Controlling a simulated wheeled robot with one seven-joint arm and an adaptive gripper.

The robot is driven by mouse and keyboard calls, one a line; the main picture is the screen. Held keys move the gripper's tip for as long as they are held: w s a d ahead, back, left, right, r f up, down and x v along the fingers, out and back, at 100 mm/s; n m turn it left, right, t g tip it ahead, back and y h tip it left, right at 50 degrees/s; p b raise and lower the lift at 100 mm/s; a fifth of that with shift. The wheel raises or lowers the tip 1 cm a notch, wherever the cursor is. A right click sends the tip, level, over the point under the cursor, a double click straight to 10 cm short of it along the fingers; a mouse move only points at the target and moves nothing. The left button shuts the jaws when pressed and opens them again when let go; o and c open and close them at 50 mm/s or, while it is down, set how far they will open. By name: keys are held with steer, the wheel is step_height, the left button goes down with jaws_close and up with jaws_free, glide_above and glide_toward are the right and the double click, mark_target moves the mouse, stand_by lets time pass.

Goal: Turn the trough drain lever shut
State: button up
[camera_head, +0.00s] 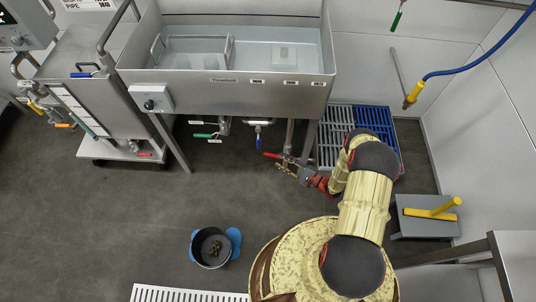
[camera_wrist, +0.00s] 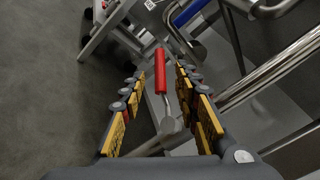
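A steel trough (camera_head: 230,90) stands at the upper middle, with pipes and valves under it. A lever with a red handle (camera_head: 272,155) sits on a pipe below the trough's right part; I cannot read a label naming it as the drain. My gripper (camera_head: 288,168) is beside this valve, at the end of my arm. In the wrist view, the red handle (camera_wrist: 160,72) shows between the two fingers of my gripper (camera_wrist: 158,85), which are apart, with gaps visible on both sides. Whether a finger touches the lever's metal stem is hard to tell.
A green-handled lever (camera_head: 204,135) and a blue-handled lever (camera_head: 258,141) hang left of the red one. Slatted floor racks (camera_head: 337,125) lie to the right.

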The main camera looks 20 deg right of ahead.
mark_target(270, 155)
steer(key=b+x, duration=0.2)
steer(key=x, duration=0.5)
steer(key=shift+w+a, duration=0.1)
steer(key=shift+a, duration=0.05)
steer(key=shift+c, duration=0.4)
steer(key=c, duration=0.7)
jaws_close()
